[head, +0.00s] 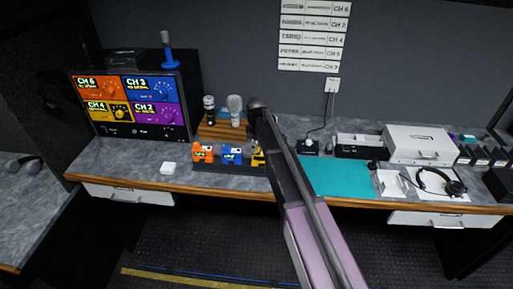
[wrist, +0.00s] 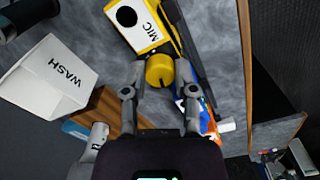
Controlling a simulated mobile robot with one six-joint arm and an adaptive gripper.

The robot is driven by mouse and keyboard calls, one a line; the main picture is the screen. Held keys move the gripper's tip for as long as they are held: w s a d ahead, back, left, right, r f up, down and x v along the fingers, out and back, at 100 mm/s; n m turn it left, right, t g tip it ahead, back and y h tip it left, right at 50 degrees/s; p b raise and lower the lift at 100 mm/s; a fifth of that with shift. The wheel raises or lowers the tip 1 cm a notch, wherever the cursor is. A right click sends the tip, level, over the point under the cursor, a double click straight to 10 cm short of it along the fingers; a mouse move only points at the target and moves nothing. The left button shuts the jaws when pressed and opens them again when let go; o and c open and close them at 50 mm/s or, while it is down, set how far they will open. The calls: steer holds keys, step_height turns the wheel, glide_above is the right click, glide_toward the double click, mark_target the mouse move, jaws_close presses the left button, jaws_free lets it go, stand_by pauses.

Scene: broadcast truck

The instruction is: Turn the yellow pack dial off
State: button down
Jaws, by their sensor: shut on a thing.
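The yellow pack (wrist: 138,22) shows at the top of the wrist view, with a white panel marked MIC and a black disc. Its yellow dial (wrist: 160,69) lies between the fingertips of my gripper (wrist: 160,78), which is shut on it. In the head view the yellow pack (head: 258,157) stands at the right end of a row of packs, mostly hidden by my arm. My arm also hides most of the gripper there. The dial's setting cannot be read.
An orange pack (head: 204,153) and a blue pack (head: 232,155) stand left of the yellow one. Behind them microphones stand on a wooden block (head: 222,131). A teal mat (head: 338,178) lies right of my arm.

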steer(key=shift+n, duration=1.3)
steer(key=shift+c, duration=2)
jaws_free()
steer(key=shift+m, duration=0.4)
